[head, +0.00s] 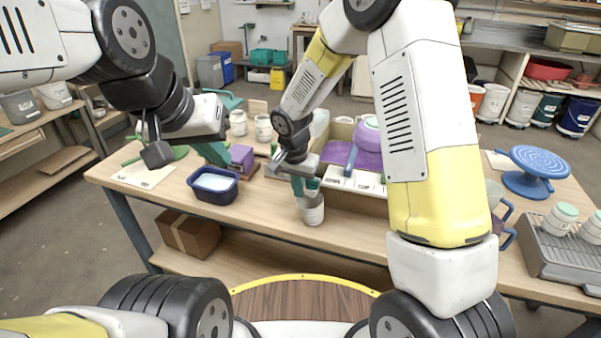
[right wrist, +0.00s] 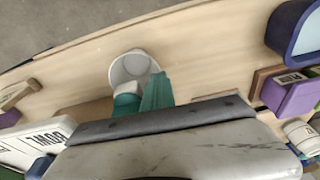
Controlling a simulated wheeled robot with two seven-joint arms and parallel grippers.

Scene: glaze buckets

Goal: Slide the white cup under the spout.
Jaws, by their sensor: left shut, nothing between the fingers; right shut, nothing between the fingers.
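The white cup (head: 313,211) stands near the front edge of the table, in the middle of the head view. My right gripper (head: 304,188) points down at its rim, with teal fingers shut and empty. In the right wrist view, the cup's open mouth (right wrist: 136,66) shows just beyond the teal fingers (right wrist: 142,98). I cannot tell whether the fingers touch the cup or reach inside it. My left gripper (head: 214,153) is shut and empty, over the table's left part behind the blue tub. I cannot make out a spout with certainty.
A dark blue tub (head: 213,187) stands left of the cup, with a purple block (head: 242,157) behind it. An open box with purple contents (head: 366,163) lies behind the cup. A blue turntable (head: 540,160) and a grey rack (head: 560,251) stand right. Bare tabletop lies between tub and cup.

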